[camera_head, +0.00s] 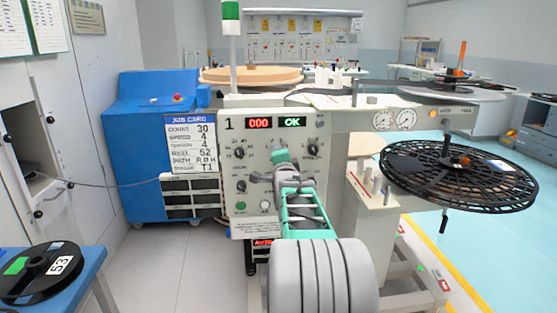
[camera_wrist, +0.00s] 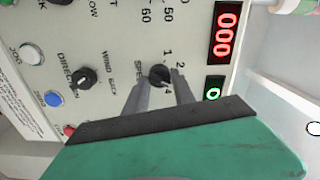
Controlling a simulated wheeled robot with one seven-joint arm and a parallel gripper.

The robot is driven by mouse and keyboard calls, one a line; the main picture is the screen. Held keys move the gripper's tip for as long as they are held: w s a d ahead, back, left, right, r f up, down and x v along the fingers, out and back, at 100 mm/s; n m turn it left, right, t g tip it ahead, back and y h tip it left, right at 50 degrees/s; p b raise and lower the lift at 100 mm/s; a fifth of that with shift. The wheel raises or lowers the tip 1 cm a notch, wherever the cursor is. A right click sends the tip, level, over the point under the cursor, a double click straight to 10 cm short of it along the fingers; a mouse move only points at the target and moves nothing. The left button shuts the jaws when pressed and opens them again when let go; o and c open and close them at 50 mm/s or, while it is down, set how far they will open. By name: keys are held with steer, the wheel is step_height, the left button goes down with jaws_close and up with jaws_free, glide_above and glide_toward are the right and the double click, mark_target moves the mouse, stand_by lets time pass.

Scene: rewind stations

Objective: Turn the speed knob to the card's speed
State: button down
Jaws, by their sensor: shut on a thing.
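The knob's pointer is too small to read surely. In the head view my gripper (camera_head: 282,167) reaches the panel's middle and hides the knob. The job card (camera_head: 190,143) hangs left of the panel; its count line reads 30, and the two lines below each seem to read 4.
The red display (camera_head: 259,123) reads 000 and the green one (camera_head: 292,122) reads OK. Other knobs are close by, among them the direction knob (camera_wrist: 84,79). A black spool (camera_head: 45,270) lies on a blue table at left.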

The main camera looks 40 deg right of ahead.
steer(key=shift+f+m+b, duration=0.1)
steer(key=shift+m+b, duration=1.05)
steer(key=shift+m, duration=3.15)
steer(key=c, duration=1.1)
jaws_free()
steer(key=shift+o, duration=0.2)
steer(key=shift+a, duration=0.1)
steer(key=v, duration=0.7)
steer(key=shift+s+a+p, duration=0.2)
steer(key=shift+s+p, duration=0.1)
steer(key=shift+p, duration=0.05)
